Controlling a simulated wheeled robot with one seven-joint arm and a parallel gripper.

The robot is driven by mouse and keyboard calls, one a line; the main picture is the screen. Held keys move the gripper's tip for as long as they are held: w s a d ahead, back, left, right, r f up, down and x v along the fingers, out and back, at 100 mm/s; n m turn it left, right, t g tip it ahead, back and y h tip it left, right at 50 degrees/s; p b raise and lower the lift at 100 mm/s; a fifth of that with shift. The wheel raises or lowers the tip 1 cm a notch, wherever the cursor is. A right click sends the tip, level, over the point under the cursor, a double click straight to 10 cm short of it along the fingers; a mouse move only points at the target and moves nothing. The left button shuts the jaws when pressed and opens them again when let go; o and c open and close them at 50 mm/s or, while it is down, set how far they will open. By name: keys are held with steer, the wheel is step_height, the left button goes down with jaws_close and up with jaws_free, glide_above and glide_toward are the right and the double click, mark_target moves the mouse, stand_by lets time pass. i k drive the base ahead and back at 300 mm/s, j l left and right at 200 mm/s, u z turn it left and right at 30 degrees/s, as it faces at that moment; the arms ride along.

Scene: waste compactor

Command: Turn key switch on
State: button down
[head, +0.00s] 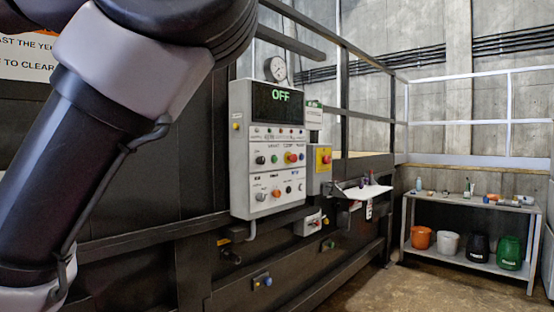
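A grey control panel (240,150) is mounted on the side of the dark compactor in the middle of the head view. Its dark display (277,104) reads "OFF" in green. My arm fills the left of the picture, and my gripper is out of the picture.
A yellow box with a red button (324,158) sits right of the panel. A small white shelf (364,191) juts out beyond it. A metal table (463,238) with bottles and several buckets stands at the far right. Open floor lies in front of it.

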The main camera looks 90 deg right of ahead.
mark_target(260, 160)
steer(key=z, duration=3.35)
